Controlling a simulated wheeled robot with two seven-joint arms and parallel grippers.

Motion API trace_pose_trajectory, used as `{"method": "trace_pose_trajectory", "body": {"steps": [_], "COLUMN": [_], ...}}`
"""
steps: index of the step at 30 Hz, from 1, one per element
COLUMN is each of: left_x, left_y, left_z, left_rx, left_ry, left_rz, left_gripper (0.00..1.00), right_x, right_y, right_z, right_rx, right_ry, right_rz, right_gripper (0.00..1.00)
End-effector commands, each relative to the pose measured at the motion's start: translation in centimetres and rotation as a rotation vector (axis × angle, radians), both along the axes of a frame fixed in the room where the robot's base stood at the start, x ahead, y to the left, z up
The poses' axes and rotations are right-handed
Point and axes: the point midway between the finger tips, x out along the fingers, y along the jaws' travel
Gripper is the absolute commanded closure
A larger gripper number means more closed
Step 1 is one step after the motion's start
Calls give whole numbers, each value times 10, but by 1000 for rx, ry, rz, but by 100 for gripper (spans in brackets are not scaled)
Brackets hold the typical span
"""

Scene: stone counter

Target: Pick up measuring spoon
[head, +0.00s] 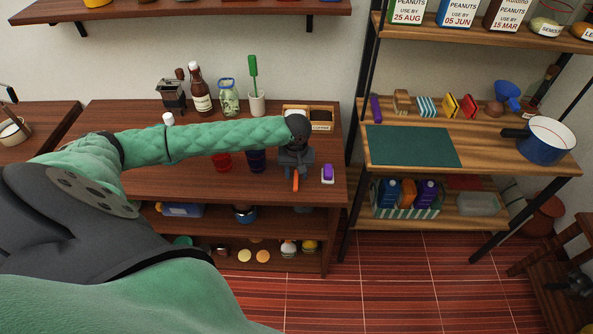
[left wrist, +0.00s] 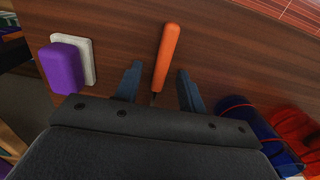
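An orange-handled utensil (head: 295,184) lies on the wooden counter near its front edge. It looks like the measuring spoon, but its far end is hidden under my gripper, so I cannot confirm this. In the left wrist view the orange handle (left wrist: 168,52) and a thin dark shaft show between the fingers. My left gripper (head: 296,172) is above it. In the left wrist view its two fingers (left wrist: 160,72) are apart, one on each side of the utensil, with gaps to both. My right gripper is not in view.
A purple block on a white base (head: 327,174) is close on the right. A blue cup (head: 256,161) and a red cup (head: 221,162) stand to the left. Behind are a wooden box (head: 321,125), a white cup with a green brush (head: 257,102) and a sauce bottle (head: 201,100).

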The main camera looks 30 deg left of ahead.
Motion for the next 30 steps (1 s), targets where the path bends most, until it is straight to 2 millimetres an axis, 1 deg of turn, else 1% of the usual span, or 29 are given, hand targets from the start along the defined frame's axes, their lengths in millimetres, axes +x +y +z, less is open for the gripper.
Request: {"method": "trace_pose_trajectory", "body": {"steps": [8,12,14,23,28,29,30], "left_x": [0,0,0,0,0,0,0], "left_y": [0,0,0,0,1,1,1], "left_z": [-2,-2,-2,-2,4,6,9], "left_rx": [0,0,0,1,1,1,1], "left_ry": [0,0,0,1,0,-2,-2], "left_rz": [0,0,0,0,0,0,0], "left_gripper": [60,88,99,100,100,100,100], "right_x": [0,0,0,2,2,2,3], "right_y": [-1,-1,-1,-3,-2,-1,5], "right_z": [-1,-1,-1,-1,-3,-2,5], "right_rx": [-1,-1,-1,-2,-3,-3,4], "right_ry": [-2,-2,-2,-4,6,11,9], "right_rz": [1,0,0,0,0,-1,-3], "right_gripper": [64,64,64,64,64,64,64]}}
